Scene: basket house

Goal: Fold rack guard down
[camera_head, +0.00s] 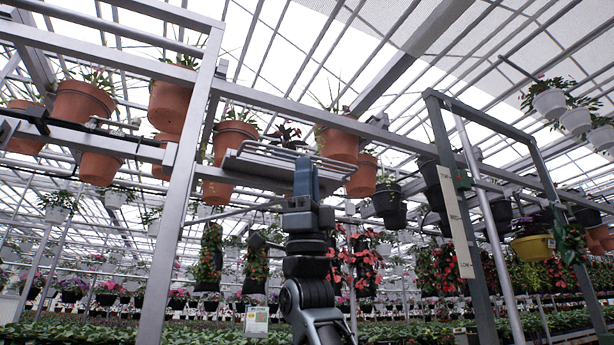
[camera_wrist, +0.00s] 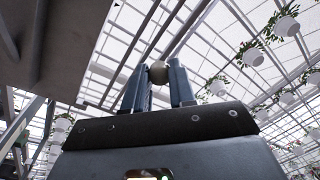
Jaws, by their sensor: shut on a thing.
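A metal rack (camera_head: 262,168) juts from the frame post, high up at the middle of the head view. Its guard (camera_head: 270,147) looks like thin grey rails along the rack's upper edge. My gripper (camera_head: 305,168) points up in front of the rack, its tips at rail height. The fingers hide where the guard meets the rack.
Terracotta pots (camera_head: 172,106) hang on the grey frame beside and behind the rack. A grey post (camera_head: 180,190) stands left of my arm, and a darker frame post (camera_head: 462,215) stands to the right. In the wrist view a large dark panel (camera_wrist: 60,45) fills the upper left.

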